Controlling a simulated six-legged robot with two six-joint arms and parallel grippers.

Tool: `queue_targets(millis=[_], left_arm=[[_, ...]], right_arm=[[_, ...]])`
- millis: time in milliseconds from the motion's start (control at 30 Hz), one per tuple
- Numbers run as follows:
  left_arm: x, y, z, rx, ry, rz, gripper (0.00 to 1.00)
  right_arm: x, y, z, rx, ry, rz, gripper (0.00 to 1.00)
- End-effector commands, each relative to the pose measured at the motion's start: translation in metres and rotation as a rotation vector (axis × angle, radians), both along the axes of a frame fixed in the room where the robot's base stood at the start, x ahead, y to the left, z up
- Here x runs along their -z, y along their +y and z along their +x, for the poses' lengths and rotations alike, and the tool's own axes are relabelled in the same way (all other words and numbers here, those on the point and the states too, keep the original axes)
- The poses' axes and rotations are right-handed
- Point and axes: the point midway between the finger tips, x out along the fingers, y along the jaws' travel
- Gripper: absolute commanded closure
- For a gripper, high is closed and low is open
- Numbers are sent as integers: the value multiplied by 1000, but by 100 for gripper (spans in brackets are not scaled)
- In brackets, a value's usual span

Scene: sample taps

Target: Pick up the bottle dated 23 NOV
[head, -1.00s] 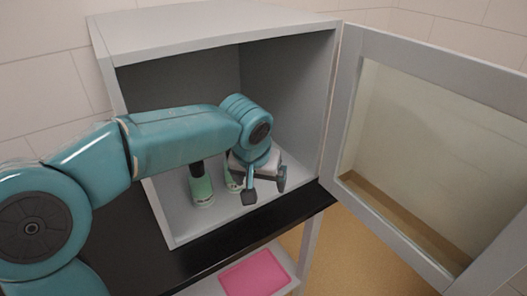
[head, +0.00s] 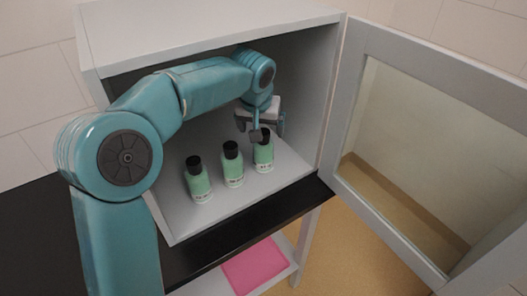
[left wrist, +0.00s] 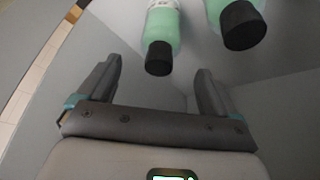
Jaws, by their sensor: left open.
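Three green bottles with black caps stand upright in a row on the cabinet floor: the left bottle (head: 199,184), the middle bottle (head: 232,168) and the right bottle (head: 264,156). Each has a pale label low on its front, with print too small to read, so I cannot tell which says 23 NOV. My left gripper (head: 268,132) is open and empty at the cap of the right bottle, partly covering it. In the left wrist view, one bottle (left wrist: 163,30) lies ahead between the open fingers (left wrist: 160,72), and another bottle (left wrist: 238,24) is to its right. My right gripper is not in view.
The bottles are inside an open grey cabinet (head: 215,14) with a glass door (head: 345,105) swung out to the right. The cabinet stands on a black top (head: 245,228). A pink item (head: 255,267) lies on a white shelf below. The cabinet floor before the bottles is clear.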

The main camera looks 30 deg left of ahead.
Motion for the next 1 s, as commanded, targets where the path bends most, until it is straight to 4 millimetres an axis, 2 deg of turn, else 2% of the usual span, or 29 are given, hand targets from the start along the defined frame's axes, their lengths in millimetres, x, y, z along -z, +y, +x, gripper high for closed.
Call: queue_targets(millis=[67, 300, 400, 633, 667, 700, 933, 1000], left_arm=[[-1, 3, 8, -2, 1, -1, 8], [37, 11, 23, -1, 4, -1, 8], [46, 12, 27, -1, 2, -1, 8], [47, 12, 28, -1, 0, -1, 8], [47, 12, 28, -1, 0, -1, 11], [47, 12, 28, -1, 0, -1, 24], [47, 12, 28, -1, 0, -1, 99], [47, 12, 28, -1, 0, -1, 100]], right_arm=[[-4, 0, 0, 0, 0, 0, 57], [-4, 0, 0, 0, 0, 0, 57], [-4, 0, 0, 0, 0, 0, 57], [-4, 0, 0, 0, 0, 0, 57], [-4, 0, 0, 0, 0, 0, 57], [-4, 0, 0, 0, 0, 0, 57], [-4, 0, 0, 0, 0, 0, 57], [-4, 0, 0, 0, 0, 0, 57]])
